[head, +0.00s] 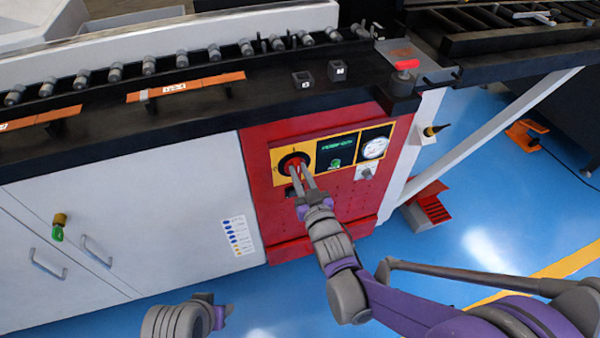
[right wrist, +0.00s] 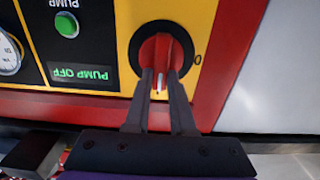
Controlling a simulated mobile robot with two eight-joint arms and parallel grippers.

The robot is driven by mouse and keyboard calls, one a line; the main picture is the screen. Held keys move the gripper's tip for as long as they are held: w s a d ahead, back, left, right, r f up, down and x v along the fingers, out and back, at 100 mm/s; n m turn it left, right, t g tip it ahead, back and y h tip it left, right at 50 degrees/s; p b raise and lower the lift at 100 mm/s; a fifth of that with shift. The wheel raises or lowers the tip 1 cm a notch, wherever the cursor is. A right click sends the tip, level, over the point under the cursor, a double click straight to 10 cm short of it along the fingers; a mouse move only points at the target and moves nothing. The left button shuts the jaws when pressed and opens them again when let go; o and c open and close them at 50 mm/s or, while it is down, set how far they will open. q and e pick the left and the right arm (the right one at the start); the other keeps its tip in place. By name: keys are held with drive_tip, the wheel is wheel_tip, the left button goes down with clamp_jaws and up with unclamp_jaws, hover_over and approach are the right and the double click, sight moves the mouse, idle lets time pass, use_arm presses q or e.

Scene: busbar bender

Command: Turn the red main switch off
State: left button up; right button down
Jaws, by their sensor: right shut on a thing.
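The red main switch (head: 294,161) sits on a black round plate in the yellow part of the red cabinet's panel. My right gripper (head: 302,168) reaches it from the front and is shut on its handle. In the right wrist view, the two dark fingers (right wrist: 162,76) stand on either side of the red handle (right wrist: 161,48). The handle stands upright in that picture, and a "0" mark shows to its right. My left gripper (head: 222,312) is low in the head view, away from the panel; its jaws are not clear.
Beside the switch, a green-lit display (right wrist: 82,73) reads "PUMP OFF", with a green button (right wrist: 66,25) and a round gauge (head: 374,148). A red-topped knob (head: 406,66) stands on the black bench edge above. A red pedal (head: 432,209) is on the blue floor.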

drive_tip(key=shift+n, duration=0.3)
drive_tip(key=n+p, duration=0.2)
drive_tip(key=n, duration=0.3)
drive_tip(key=a+f+n+p, duration=0.1)
drive_tip(key=n+p, duration=0.1)
drive_tip(key=n, duration=0.4)
drive_tip(key=n+p, duration=0.2)
drive_tip(key=n, duration=0.4)
drive_tip(key=shift+s+a+f, duration=0.25)
drive_tip(key=shift+a+f, duration=0.05)
drive_tip(key=shift+f, duration=0.05)
drive_tip(key=shift+n, duration=0.3)
drive_tip(key=c, duration=0.8)
unclamp_jaws()
drive_tip(key=shift+o, duration=0.2)
drive_tip(key=shift+s, duration=0.1)
